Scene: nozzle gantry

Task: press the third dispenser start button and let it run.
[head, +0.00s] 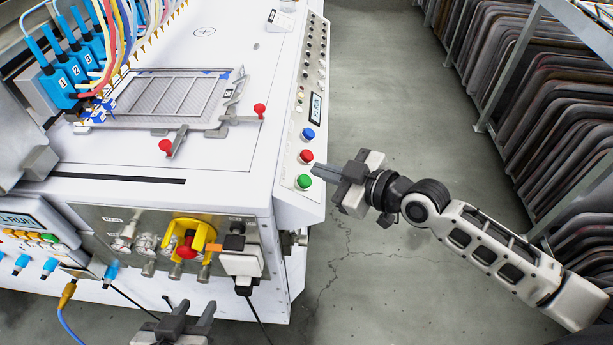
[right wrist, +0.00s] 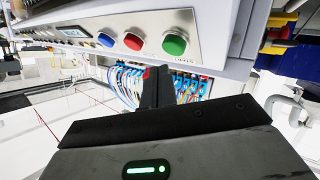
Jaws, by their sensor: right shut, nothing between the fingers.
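The white machine's sloped side panel carries a green button (head: 304,181), a red button (head: 306,156) and a blue button (head: 308,134). In the right wrist view the green button (right wrist: 174,44), red button (right wrist: 133,41) and blue button (right wrist: 106,40) sit in a row. No button is readably marked as the third dispenser's start. My right gripper (head: 318,171) is shut and empty, its tips close to the green button; contact cannot be told. In the right wrist view its fingertips (right wrist: 159,72) show just below that button. My left gripper (head: 192,308) is low in the head view, fingers apart.
Blue numbered dispensers (head: 68,80) with coloured tubes stand at upper left. A controller (head: 28,222) with a RUN display and coloured buttons is at lower left. A red knob in a yellow guard (head: 187,247) is on the front. Floor (head: 385,80) separates the machine from a rack (head: 550,110).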

